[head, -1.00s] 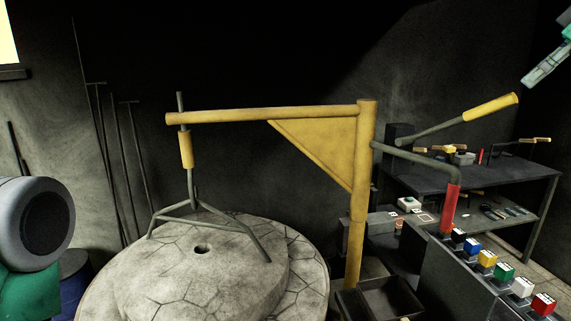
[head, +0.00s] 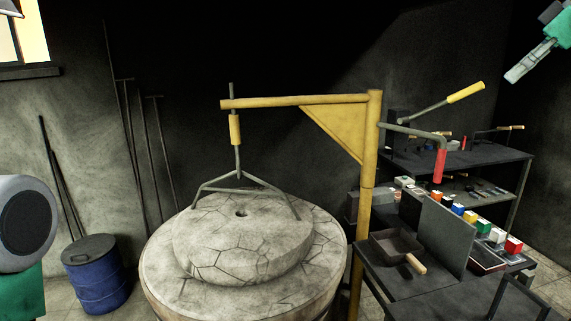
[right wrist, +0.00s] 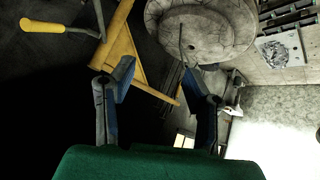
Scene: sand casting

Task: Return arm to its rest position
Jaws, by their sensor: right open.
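My right gripper (head: 530,62) is at the top right of the head view, raised clear of the bench and hoist. In the right wrist view the right gripper (right wrist: 160,88) has its two fingers spread wide with nothing between them. Beyond the fingers, that view shows the round stone furnace (right wrist: 205,30) and the yellow hoist (right wrist: 120,50). My left gripper is not in view; a grey rounded part and a green part of my own body show at the left edge of the head view.
The stone furnace (head: 170,270) stands at centre, its lid hanging from the yellow crane (head: 369,160) with a yellow-gripped lever (head: 465,92) and red handle (head: 440,165). A blue drum (head: 98,280) stands left. Benches at right hold a pan (head: 395,246) and several coloured boxes (head: 470,216).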

